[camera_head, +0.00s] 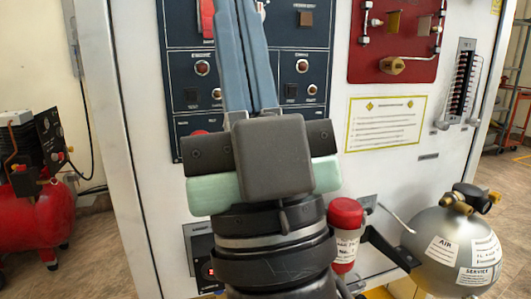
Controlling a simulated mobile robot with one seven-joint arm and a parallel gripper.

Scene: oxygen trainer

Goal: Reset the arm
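My gripper (243,40) reaches up in front of the trainer panel (340,185). Its two long blue-grey fingers lie side by side with hardly any gap, so it looks shut. The fingertips run out at the top edge, and no held object shows. The dark gripper body and wrist hide the middle of the panel.
A red cylinder (345,230) stands close to the right of my wrist. A silver AIR tank (455,245) is at lower right. A red plate with brass fittings (400,50) and a flow gauge (459,80) are at upper right. A red compressor (38,215) stands left.

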